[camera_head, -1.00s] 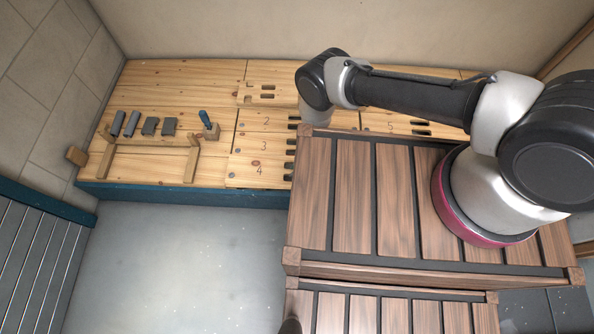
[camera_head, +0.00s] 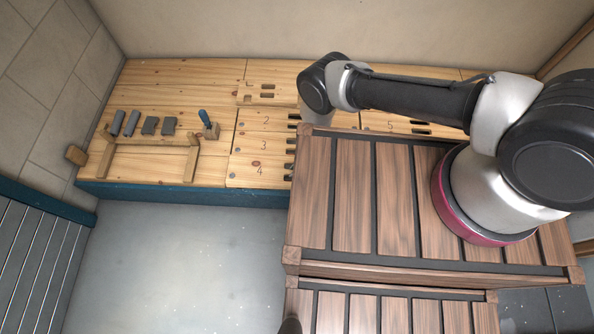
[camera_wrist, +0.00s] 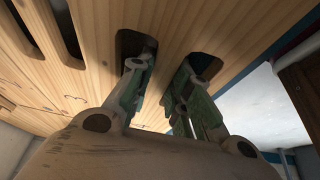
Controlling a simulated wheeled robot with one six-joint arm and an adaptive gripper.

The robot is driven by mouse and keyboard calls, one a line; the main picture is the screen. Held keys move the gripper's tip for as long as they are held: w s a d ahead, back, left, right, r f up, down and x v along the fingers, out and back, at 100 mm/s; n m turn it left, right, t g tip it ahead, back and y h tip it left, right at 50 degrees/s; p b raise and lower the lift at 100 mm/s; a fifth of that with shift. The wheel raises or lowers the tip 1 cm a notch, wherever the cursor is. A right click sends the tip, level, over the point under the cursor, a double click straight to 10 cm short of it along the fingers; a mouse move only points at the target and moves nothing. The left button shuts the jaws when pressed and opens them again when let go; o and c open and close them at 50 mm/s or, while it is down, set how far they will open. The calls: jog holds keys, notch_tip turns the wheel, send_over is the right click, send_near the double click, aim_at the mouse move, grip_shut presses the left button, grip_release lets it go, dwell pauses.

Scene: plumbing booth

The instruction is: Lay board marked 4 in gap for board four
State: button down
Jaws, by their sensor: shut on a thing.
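The board marked 4 (camera_head: 245,170) is the front one of the numbered wooden boards in the head view, beside the board marked 3 (camera_head: 247,146). It lies about level with its neighbours, its right end hidden behind a slatted brown surface. In the wrist view my gripper (camera_wrist: 162,72) has a finger in each of two slots of a pale wooden board (camera_wrist: 168,35) and is shut on the strip between them. This board is near the blue-trimmed edge and is probably board 4; its number cannot be read there. The head view hides my gripper. No open gap for board four shows.
The slatted brown surface (camera_head: 352,195) blocks the view at the right. Boards marked 2 (camera_head: 250,119) and 5 (camera_head: 375,127) lie farther back. Several grey pieces (camera_head: 133,123) and a blue-handled tool (camera_head: 205,118) are at the left. Bare floor (camera_head: 180,255) is in front.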

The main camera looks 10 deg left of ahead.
jog(key=c, duration=1.2)
grip_release()
jog(key=shift+c, duration=0.2)
